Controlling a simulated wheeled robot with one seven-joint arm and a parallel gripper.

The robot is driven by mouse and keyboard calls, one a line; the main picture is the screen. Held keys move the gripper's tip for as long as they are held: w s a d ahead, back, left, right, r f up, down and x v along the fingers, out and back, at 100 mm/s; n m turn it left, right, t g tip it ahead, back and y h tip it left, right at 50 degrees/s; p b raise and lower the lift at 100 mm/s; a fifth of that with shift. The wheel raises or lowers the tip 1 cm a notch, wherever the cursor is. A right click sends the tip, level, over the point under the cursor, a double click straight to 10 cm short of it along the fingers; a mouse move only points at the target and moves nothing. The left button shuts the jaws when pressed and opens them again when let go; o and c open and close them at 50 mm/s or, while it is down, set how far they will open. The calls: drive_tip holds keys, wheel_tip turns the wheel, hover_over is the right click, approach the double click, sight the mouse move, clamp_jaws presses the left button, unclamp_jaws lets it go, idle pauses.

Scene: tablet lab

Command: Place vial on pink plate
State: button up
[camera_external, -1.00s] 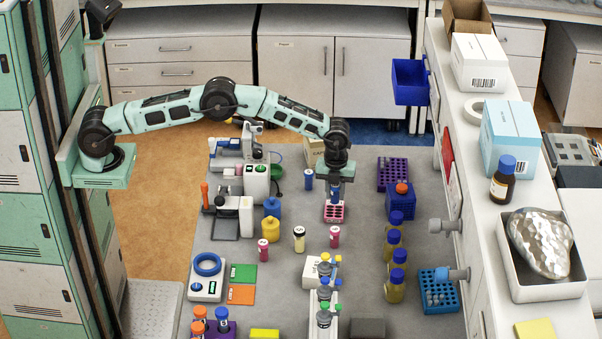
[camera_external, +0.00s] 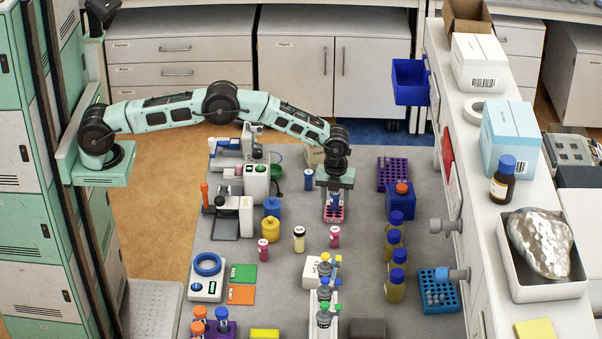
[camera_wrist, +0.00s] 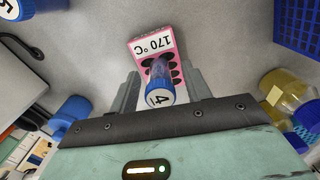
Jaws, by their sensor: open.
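A blue-capped vial marked 4 (camera_wrist: 160,84) stands in the pink plate (camera_wrist: 142,45), a small block with several dark holes and a "170 °C" label. In the external view the vial (camera_external: 335,199) shows just under my gripper and the pink plate (camera_external: 333,219) is below it. My gripper (camera_wrist: 160,88) is open, with one finger on each side of the vial.
Another blue-capped vial (camera_external: 308,180) stands left of my gripper. A purple rack (camera_external: 393,173) and a blue rack (camera_external: 400,207) stand to the right, with yellow bottles (camera_external: 393,248) in front.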

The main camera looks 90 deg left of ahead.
wheel_tip(320, 180, up, 11)
drive_tip(key=b, duration=0.3)
drive_tip(key=shift+f, duration=0.15)
drive_tip(key=shift+r, duration=0.75)
drive_tip(key=s+a+r+n+y, duration=0.1)
drive_tip(key=s+a+r+n, duration=0.3)
drive_tip(key=s+a+n, duration=0.45)
drive_tip(key=s+a+r+n+y, duration=0.1)
drive_tip(key=s+a+r+n, duration=0.35)
drive_tip(key=s+a, duration=0.75)
drive_tip(key=s+d+f+n, duration=0.2)
drive_tip(key=s+n, duration=0.5)
drive_tip(key=s, duration=0.9)
drive_tip(key=s+d+f+n+h, duration=0.1)
drive_tip(key=s+n, duration=0.6)
drive_tip(key=s, duration=0.9)
drive_tip(key=shift+d+f+n, duration=0.3)
drive_tip(key=shift+d+f, duration=0.2)
drive_tip(key=shift+d, duration=0.15)
